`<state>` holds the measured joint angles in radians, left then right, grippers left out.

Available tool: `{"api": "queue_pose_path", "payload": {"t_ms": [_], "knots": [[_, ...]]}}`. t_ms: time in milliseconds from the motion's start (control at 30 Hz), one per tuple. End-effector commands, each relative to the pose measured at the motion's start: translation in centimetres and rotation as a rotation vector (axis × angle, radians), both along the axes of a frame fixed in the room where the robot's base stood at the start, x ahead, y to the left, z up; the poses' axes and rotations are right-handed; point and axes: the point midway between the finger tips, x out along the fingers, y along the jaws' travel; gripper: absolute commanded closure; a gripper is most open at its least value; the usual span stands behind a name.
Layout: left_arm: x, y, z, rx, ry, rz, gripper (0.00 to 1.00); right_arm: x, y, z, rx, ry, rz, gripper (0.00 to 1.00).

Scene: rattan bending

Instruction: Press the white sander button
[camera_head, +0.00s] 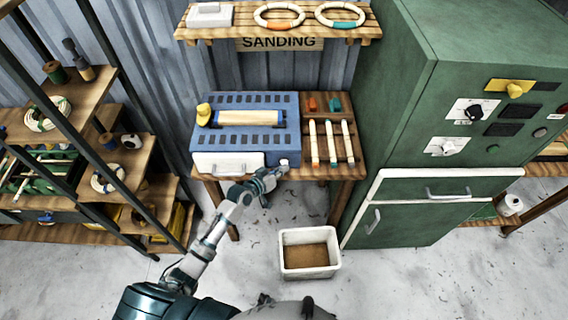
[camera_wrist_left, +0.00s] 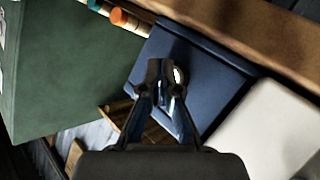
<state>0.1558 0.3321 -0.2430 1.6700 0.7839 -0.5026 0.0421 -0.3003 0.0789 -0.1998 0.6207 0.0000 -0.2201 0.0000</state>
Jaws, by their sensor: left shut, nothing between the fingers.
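The blue sander (camera_head: 282,141) sits on the wooden bench. Its white button (camera_head: 284,162) shows small at the lower right of its front. In the left wrist view the white button (camera_wrist_left: 179,76) is partly hidden behind my fingertips, against the blue front. My left gripper (camera_head: 277,172) is shut and empty, with its tips right at the button. It shows in the left wrist view too (camera_wrist_left: 164,72). I cannot tell whether the tips touch the button. My right gripper is not in view.
A white drawer front (camera_head: 228,164) is left of my gripper. Sanded sticks (camera_head: 331,143) lie on a rack to the right. A white bin (camera_head: 310,262) stands on the floor below. A green cabinet (camera_head: 400,120) stands at right, wooden shelves (camera_head: 90,105) at left.

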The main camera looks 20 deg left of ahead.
Motion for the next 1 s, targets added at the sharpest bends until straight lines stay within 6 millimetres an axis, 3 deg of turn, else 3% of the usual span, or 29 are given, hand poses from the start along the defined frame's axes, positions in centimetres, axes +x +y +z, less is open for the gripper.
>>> {"api": "queue_pose_path", "payload": {"t_ms": [1000], "knots": [[0.83, 0.24, 0.25, 0.0, -0.002, 0.001, 1.0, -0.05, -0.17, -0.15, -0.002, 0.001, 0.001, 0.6]]}}
